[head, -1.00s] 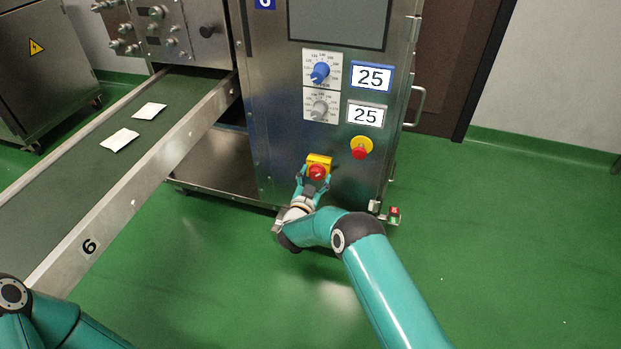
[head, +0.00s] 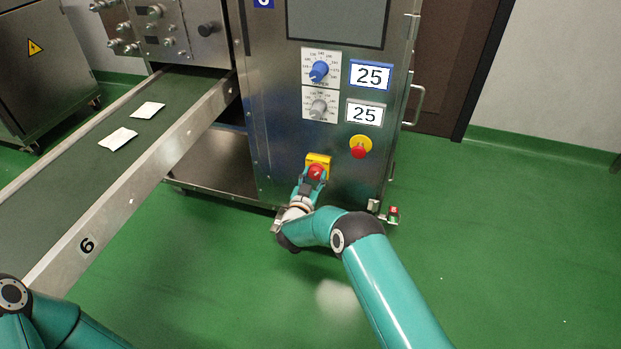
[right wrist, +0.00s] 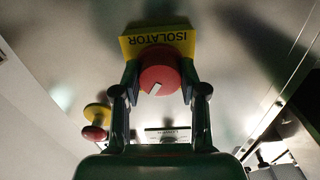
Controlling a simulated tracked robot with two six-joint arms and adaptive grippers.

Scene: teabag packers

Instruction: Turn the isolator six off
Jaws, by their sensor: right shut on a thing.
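The isolator is a yellow plate (head: 319,158) with a red knob (head: 316,171), low on the front of the steel machine marked 6. My right gripper (head: 309,181) is at the knob, shut on it from below. In the right wrist view the plate (right wrist: 130,47) reads ISOLATOR upside down. There the red knob (right wrist: 158,78) sits between the two fingers, its white mark slanted. My left gripper is out of view; only part of my left arm shows at the lower left.
A red emergency button on a yellow disc (head: 360,147) is above and right of the isolator. A blue dial (head: 319,71) and a grey dial (head: 318,108) are higher up. A conveyor (head: 75,165) with two white teabag packets runs on the left. Green floor is clear on the right.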

